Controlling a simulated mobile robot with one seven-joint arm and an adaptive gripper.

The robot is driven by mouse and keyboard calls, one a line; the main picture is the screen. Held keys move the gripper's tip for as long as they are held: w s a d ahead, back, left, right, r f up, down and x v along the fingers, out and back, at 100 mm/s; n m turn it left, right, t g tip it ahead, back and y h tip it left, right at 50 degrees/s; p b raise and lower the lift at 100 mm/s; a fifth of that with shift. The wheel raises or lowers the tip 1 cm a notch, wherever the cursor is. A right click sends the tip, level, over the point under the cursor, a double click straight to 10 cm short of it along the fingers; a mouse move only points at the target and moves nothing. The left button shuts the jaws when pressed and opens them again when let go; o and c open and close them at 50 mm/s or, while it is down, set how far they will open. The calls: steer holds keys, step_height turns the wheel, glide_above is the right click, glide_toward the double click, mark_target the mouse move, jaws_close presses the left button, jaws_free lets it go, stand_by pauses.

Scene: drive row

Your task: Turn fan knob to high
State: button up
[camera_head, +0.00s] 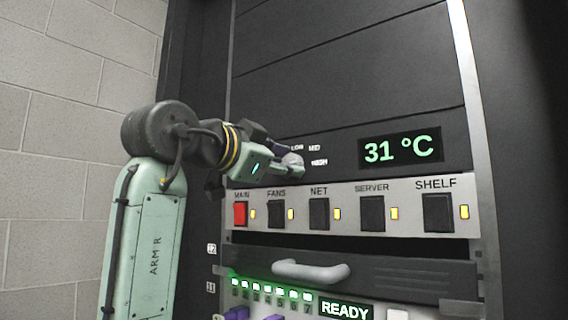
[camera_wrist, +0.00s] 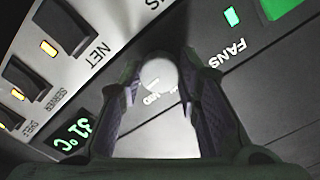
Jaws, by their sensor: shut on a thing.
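The pale, round fan knob (camera_wrist: 158,68) sits between the two dark fingers of my gripper (camera_head: 291,162) in the wrist view. The fingers are closed on its sides. In the head view the gripper reaches from the left to the panel, and the fingers hide most of the knob. The labels LOW, MID (camera_head: 314,148) and HIGH (camera_head: 319,162) show just right of the fingers. A display (camera_head: 400,149) to the right reads 31 °C.
Below the knob runs a light switch strip with a red MAIN switch (camera_head: 240,213) and dark FANS (camera_head: 276,214), NET (camera_head: 319,213), SERVER (camera_head: 372,213) and SHELF (camera_head: 438,212) switches. A drawer handle (camera_head: 311,271) juts out lower down. A READY display (camera_head: 345,309) is at the bottom.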

steer(key=shift+m, duration=0.6)
steer(key=o, duration=1.1)
steer(key=shift+o, duration=0.2)
steer(key=shift+s, duration=0.1)
steer(key=v, duration=1.2)
